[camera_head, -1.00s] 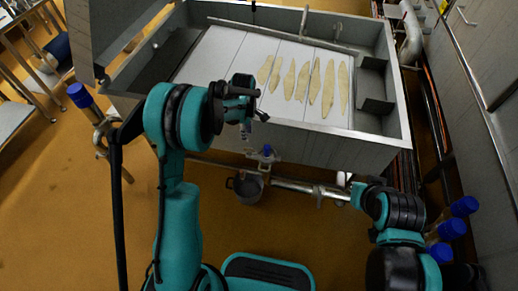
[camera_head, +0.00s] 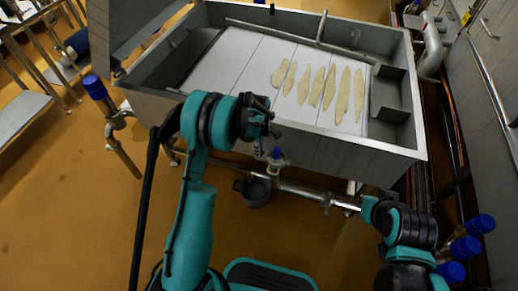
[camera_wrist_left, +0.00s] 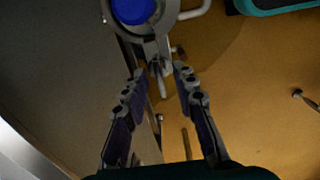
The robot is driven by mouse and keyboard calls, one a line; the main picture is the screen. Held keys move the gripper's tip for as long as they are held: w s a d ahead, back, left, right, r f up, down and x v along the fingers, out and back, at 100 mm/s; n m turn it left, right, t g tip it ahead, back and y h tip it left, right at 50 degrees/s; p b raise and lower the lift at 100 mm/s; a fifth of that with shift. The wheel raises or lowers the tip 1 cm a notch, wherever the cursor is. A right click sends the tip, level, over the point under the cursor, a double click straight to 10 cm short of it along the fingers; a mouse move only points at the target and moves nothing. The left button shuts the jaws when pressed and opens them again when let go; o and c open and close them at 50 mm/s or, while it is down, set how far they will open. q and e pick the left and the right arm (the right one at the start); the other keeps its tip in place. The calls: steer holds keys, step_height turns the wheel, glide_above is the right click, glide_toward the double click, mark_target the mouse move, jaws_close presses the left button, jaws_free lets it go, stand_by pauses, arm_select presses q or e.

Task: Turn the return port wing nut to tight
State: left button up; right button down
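A blue-capped metal port fitting (camera_head: 277,158) sits below the near wall of the vat. In the left wrist view, a blue cap (camera_wrist_left: 133,8) shows at the top edge, with a grey metal fitting (camera_wrist_left: 156,60) below it. I cannot tell which part is the wing nut. My left gripper (camera_head: 262,140) hangs just above and left of the fitting. In the left wrist view, the left gripper (camera_wrist_left: 160,76) is open, its two fingers apart, with the narrow metal part between or beyond the tips. My right arm is at the lower right; its fingers are not clear.
The steel vat (camera_head: 390,150) holds several pale flat pieces. A dark bucket (camera_head: 255,192) is under the fitting, beside a horizontal pipe (camera_head: 305,190). A blue-topped post (camera_head: 95,88) stands left. Several blue-topped parts (camera_head: 465,248) are at the lower right.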

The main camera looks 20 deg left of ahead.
arm_select(q)
jaws_close()
steer(key=shift+m, duration=0.3)
steer(key=m, duration=0.6)
steer(key=shift+b, duration=0.35)
steer(key=m, duration=0.5)
steer(key=shift+m, duration=0.4)
steer(key=m, duration=0.5)
steer(key=shift+b, duration=0.3)
steer(key=shift+m, duration=0.4)
jaws_free()
